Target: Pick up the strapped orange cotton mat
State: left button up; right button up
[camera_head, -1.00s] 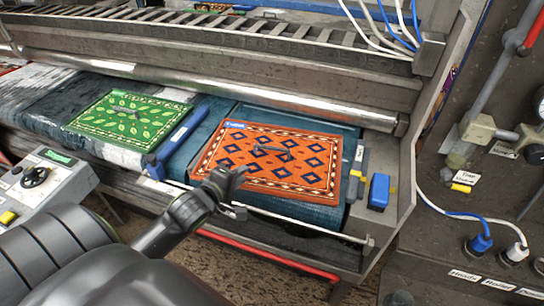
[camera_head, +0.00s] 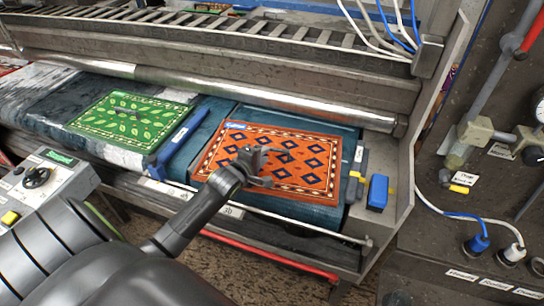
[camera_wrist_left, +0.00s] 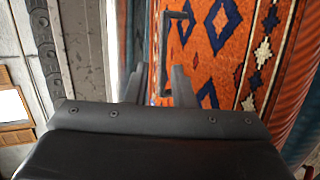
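The orange mat (camera_head: 312,168) with blue diamonds and a cream border lies flat on the dark blue bed of the machine. It also shows in the left wrist view (camera_wrist_left: 212,60), with a dark strap handle (camera_wrist_left: 166,50) on it. My left gripper (camera_head: 262,166) is over the middle of the mat and hides the handle in the head view. In the left wrist view its two fingers (camera_wrist_left: 158,82) are apart, with the handle just beyond their tips and nothing seen gripped. My right gripper is not in view.
A green leaf-patterned mat (camera_head: 130,120) lies to the left, beyond a blue bar (camera_head: 180,138). A metal roller (camera_head: 230,95) runs behind the mats. A blue block (camera_head: 378,192) sits at the bed's right edge. A thin rail (camera_head: 300,226) runs along the front.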

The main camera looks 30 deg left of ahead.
aim_at(272, 149)
pick_arm(q)
jog(key=shift+p+x, duration=0.45)
jog(key=shift+x, duration=2.4)
jog(key=shift+s+a+f, duration=0.1)
jog(key=shift+a+f, duration=0.05)
jog(key=shift+c, duration=0.3)
grip_shut()
